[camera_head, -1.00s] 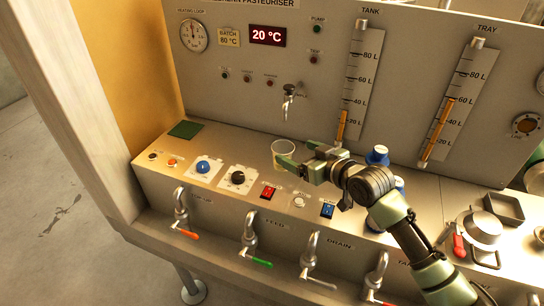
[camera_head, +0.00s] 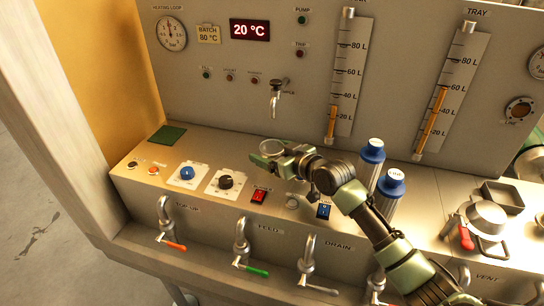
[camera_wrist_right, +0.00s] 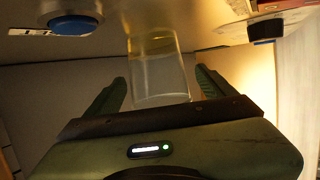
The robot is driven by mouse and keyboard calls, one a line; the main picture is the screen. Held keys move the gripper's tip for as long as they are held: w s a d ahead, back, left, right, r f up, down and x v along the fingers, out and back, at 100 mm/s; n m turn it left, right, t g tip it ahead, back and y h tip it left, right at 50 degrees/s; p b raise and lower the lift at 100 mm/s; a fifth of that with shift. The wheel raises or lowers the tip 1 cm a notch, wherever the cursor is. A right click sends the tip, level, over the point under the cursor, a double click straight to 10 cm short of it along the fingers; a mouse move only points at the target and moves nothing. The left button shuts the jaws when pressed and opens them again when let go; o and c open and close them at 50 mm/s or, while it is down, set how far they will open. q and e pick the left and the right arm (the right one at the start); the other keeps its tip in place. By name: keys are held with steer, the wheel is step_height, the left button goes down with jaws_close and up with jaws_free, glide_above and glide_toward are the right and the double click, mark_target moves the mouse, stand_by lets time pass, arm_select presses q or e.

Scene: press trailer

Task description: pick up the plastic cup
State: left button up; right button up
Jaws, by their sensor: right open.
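A clear plastic cup (camera_head: 272,147) stands on the steel ledge of the panel, below and slightly left of the small tap. It also shows in the right wrist view (camera_wrist_right: 158,68), between the two green fingers. My right gripper (camera_head: 266,158) is open around the cup, its fingers on either side of it. In the wrist view gaps show between the cup and the fingers. The fingers partly hide the cup's lower part in the head view. My left gripper is not in view.
A small tap (camera_head: 277,97) sticks out of the panel just above the cup. A blue knob (camera_head: 187,173), a black knob (camera_head: 226,181) and a red switch (camera_head: 259,196) are in front. Blue-capped bottles (camera_head: 372,152) stand close to my right arm. A green pad (camera_head: 167,134) lies left.

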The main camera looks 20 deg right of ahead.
steer(key=x, duration=0.2)
steer(key=shift+w+a, duration=0.1)
steer(key=shift+w, duration=0.25)
steer(key=c, duration=1.6)
